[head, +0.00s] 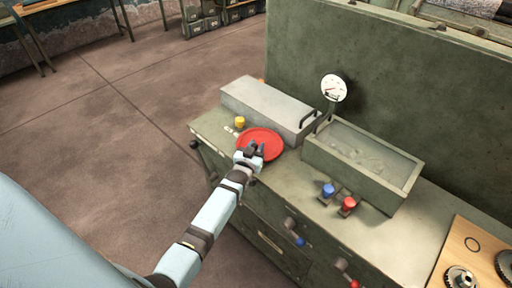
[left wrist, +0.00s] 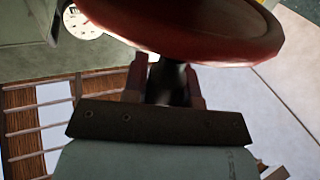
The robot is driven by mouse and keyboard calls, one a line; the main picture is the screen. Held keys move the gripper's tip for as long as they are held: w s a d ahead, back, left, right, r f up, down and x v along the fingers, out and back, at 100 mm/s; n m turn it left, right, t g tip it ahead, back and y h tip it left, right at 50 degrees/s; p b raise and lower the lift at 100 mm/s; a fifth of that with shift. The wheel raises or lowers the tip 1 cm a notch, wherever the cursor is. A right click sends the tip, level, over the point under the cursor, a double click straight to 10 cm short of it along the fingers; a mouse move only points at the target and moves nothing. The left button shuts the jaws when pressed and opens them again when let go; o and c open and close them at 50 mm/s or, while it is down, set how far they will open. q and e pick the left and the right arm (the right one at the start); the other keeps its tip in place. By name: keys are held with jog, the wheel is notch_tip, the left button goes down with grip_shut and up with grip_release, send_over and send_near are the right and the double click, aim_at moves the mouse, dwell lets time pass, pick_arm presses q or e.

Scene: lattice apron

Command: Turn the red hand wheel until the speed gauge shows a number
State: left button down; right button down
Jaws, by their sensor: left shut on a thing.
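The red hand wheel (head: 262,142) lies flat like a disc near the left end of the green bench top. My left gripper (head: 252,150) is at its near edge. In the left wrist view the red wheel (left wrist: 195,25) fills the top, and the gripper (left wrist: 168,82) is shut on a dark part just below the wheel's rim. The round white speed gauge (head: 334,88) stands on a post behind the bench top; in the left wrist view the gauge (left wrist: 82,22) shows at upper left. Its reading is too small to tell. My right gripper is not in view.
A yellow knob (head: 240,122) and a grey box with a handle (head: 268,108) sit close to the wheel. A grey-green tray (head: 318,158) stands to its right, with blue (head: 328,190) and red (head: 348,204) knobs in front. A wooden board with gears (head: 462,250) lies at far right.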

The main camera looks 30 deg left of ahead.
pick_arm(q)
jog(key=c, duration=0.9)
grip_release()
jog(key=s+d+b, duration=0.1)
jog(key=s+d, duration=0.1)
jog(key=s, duration=1.1)
jog(key=shift+s, duration=0.35)
jog(key=shift+d, duration=0.1)
